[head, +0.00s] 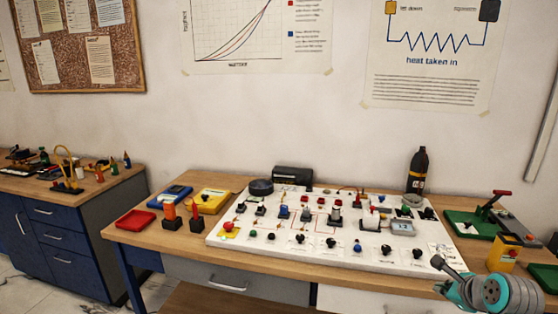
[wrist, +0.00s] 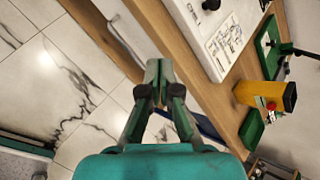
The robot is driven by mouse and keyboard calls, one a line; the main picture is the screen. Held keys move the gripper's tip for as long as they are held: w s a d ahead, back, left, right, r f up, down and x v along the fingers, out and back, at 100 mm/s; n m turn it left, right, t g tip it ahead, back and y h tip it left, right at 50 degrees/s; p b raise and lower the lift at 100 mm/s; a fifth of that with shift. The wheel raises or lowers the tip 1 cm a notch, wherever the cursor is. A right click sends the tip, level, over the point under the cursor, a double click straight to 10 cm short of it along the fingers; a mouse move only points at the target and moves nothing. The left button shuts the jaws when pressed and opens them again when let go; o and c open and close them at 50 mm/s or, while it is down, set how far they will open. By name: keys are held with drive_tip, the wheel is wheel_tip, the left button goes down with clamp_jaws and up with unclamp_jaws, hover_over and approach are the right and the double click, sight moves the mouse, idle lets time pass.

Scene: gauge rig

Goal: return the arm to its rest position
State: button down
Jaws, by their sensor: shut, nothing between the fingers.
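My gripper (wrist: 158,72) shows in the wrist view with its green fingers together and nothing between them. It hangs over the marble-tiled floor, beside the wooden front edge of the workbench (wrist: 185,65). In the head view part of my arm (head: 495,290) shows at the lower right corner, in front of the bench's right end. My fingertips cannot be made out clearly there.
The bench holds a white panel (head: 320,252) with several knobs, a black bottle (head: 417,172), a green-based lever device (head: 480,221) and a yellow box (head: 503,252), which also shows in the wrist view (wrist: 265,95). Tiled floor (wrist: 60,80) left of my gripper is clear.

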drive_tip(key=s+a+f+n+t, duration=0.1)
drive_tip(key=s+a+f+n, duration=0.3)
drive_tip(key=f, duration=0.3)
drive_tip(key=s+a+f+n, duration=0.1)
drive_tip(key=s+a+f, duration=0.2)
drive_tip(key=a+f, duration=0.3)
drive_tip(key=s+a+f+n+t, duration=0.1)
drive_tip(key=s+a+f+n, duration=0.25)
drive_tip(key=s, duration=0.35)
drive_tip(key=s+a+f+n, duration=0.3)
drive_tip(key=s+a+f, duration=0.1)
drive_tip(key=s, duration=0.2)
drive_tip(key=s+a+r+n+t, duration=0.1)
drive_tip(key=s+a+n, duration=0.25)
drive_tip(key=s, duration=0.35)
drive_tip(key=s+a+n+t, duration=0.15)
drive_tip(key=s+n, duration=0.25)
drive_tip(key=s, duration=0.4)
drive_tip(key=s+a+r+n, duration=0.3)
drive_tip(key=s+r+n, duration=0.5)
drive_tip(key=s, duration=0.6)
drive_tip(key=shift+r+t+y, duration=0.4)
drive_tip(key=shift+r+t, duration=0.05)
drive_tip(key=shift+r, duration=0.5)
